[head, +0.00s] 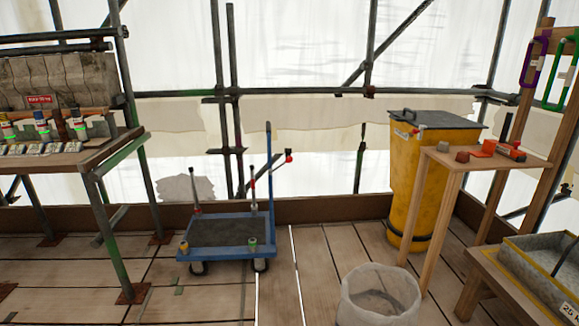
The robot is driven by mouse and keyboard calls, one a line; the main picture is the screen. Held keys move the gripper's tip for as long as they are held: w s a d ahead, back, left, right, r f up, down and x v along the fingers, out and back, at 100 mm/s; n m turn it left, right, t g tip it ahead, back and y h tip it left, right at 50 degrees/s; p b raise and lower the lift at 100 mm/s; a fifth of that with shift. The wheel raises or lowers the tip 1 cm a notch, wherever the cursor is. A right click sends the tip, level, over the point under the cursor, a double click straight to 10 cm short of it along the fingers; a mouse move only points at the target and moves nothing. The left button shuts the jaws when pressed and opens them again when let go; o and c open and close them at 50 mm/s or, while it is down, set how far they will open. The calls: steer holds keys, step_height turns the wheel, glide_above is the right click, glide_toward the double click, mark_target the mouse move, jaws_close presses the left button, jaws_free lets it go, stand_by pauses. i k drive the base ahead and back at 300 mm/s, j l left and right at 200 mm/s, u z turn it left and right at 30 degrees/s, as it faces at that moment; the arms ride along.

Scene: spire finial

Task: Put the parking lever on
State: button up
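A blue trolley (214,255) with a dark flat bed stands on the plank floor, left of the middle in the head view. A tall blue post rises at its back right. A thin rod with a red knob (289,157) slants up and to the right beside that post; it looks like the parking lever, but I cannot tell its setting. Two more upright rods with reddish parts stand at the trolley's left and right sides. The front corners carry short posts with coloured tops. Small dark wheels show below. My gripper is not in view.
A workbench (75,158) with coloured tubes stands at left. A yellow bin (413,190), a small wooden table (480,157), a whitish bag-like container (379,297) and a grey trough (545,275) are at right. The floor in front of the trolley is mostly clear.

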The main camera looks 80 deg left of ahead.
mark_target(290, 158)
steer(key=j+u, duration=0.15)
steer(key=u, duration=0.3)
steer(key=i+j+u, duration=0.1)
steer(key=u, duration=0.4)
steer(key=i+u, duration=0.1)
steer(key=u, duration=0.35)
steer(key=i+j+u, duration=0.1)
steer(key=u, duration=0.4)
steer(key=i+u, duration=0.3)
steer(key=i, duration=0.3)
steer(key=i+l+u, duration=0.25)
steer(key=i, duration=0.35)
steer(key=j, duration=0.1)
